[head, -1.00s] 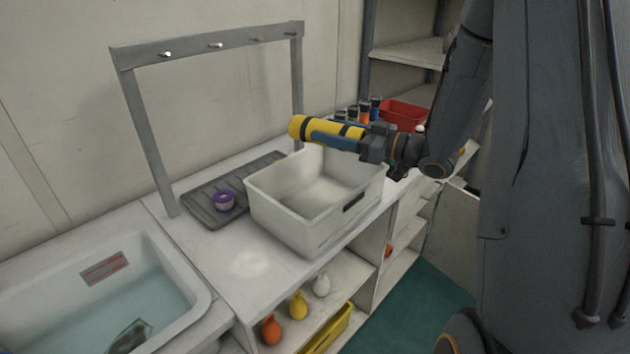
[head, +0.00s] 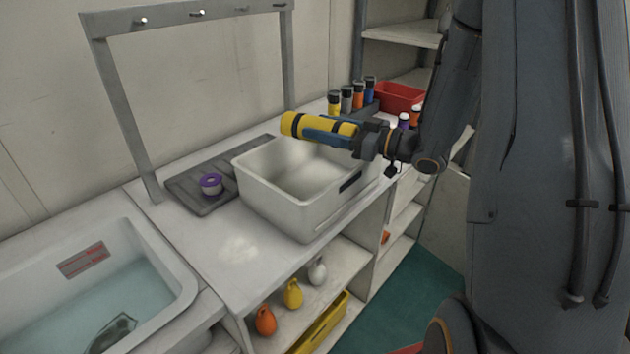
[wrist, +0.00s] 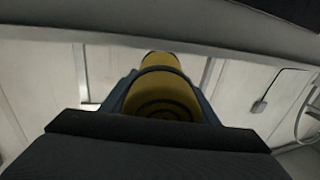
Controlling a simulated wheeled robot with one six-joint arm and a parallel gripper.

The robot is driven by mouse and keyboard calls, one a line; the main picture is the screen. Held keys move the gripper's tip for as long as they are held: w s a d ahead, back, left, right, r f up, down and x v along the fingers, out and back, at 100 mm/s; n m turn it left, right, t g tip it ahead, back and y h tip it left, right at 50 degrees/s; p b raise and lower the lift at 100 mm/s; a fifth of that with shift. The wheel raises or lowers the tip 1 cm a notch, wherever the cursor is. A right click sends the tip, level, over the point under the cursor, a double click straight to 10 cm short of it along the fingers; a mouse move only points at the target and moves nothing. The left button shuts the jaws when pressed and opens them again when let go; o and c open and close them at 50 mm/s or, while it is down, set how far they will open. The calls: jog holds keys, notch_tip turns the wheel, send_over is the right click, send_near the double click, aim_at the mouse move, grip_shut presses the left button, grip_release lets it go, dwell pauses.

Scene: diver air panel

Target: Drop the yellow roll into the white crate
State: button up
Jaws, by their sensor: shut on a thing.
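The yellow roll (head: 317,127) with black bands is held lengthwise in my gripper (head: 325,130). The blue fingers are shut along its sides. It is nearly level, above the back right part of the white crate (head: 278,207). In the wrist view the roll (wrist: 160,100) sits between the two fingers, with its end toward the camera. The white crate stands on the counter, open at the top, and its visible inside is empty. Its far right corner is partly hidden behind my gripper.
A grey mat (head: 185,190) with a purple roll (head: 211,184) lies left of the crate. A grey rack frame (head: 125,110) rises behind it. Several bottles (head: 346,98) and a red bin (head: 400,97) stand at the back right. A water-filled sink (head: 110,300) is front left.

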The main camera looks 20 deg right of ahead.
aim_at(355, 134)
jog(key=o, duration=1.4)
jog(key=shift+c, duration=0.2)
jog(key=b+v, duration=0.1)
jog(key=v, duration=0.7)
jog(key=shift+b, duration=0.35)
